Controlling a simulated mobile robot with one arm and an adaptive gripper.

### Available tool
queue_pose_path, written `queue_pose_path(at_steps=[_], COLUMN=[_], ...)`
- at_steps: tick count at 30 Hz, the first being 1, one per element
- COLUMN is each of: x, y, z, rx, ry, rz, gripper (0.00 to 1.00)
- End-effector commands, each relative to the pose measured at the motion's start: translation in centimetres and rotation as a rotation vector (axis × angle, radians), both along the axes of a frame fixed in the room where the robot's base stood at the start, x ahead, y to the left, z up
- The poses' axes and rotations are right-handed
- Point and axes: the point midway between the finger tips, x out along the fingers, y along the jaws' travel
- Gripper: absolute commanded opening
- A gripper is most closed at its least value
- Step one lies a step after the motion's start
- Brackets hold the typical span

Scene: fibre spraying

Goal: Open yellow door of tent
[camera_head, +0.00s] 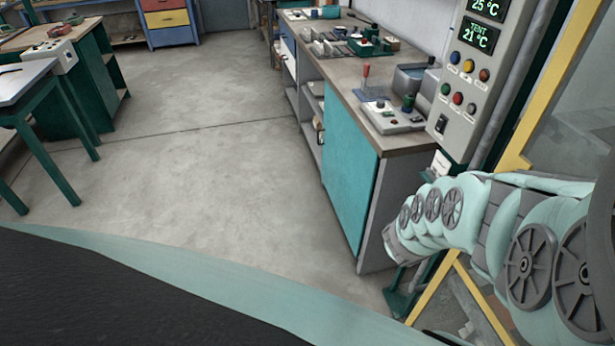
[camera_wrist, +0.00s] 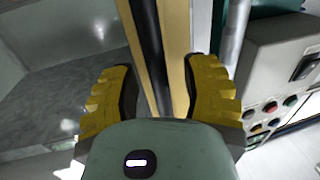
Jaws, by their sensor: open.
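The yellow-framed tent door (camera_head: 545,85) with its clear panel stands at the right edge in the head view. My arm crosses in front of its lower part. In the wrist view my gripper (camera_wrist: 161,66) is open, with its two yellow fingers spread. A yellow upright (camera_wrist: 176,45) and a dark vertical bar (camera_wrist: 148,45) lie between the fingers in the picture. Whether the bar is a handle, and whether the fingers touch it, I cannot tell. A clear panel with grey floor behind it shows left of the bar. The gripper is hidden in the head view.
A control box (camera_head: 466,85) with temperature displays and coloured buttons is mounted left of the door; it also shows in the wrist view (camera_wrist: 278,85). A workbench (camera_head: 350,200) with a teal side runs beyond it. Another table (camera_head: 30,85) stands left. The middle floor is clear.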

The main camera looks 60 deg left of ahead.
Motion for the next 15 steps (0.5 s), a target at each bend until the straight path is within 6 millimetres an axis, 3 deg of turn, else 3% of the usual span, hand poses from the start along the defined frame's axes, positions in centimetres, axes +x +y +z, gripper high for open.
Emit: queue_pose_path(at_steps=[3, 4, 15], x=[-0.10, -0.10, -0.09], y=[0.16, 0.16, 0.07], z=[-0.01, -0.01, -0.02], rx=[0.000, 0.000, 0.000], ry=[0.000, 0.000, 0.000], rz=[0.004, 0.004, 0.002], gripper=[0.46, 0.50, 0.12])
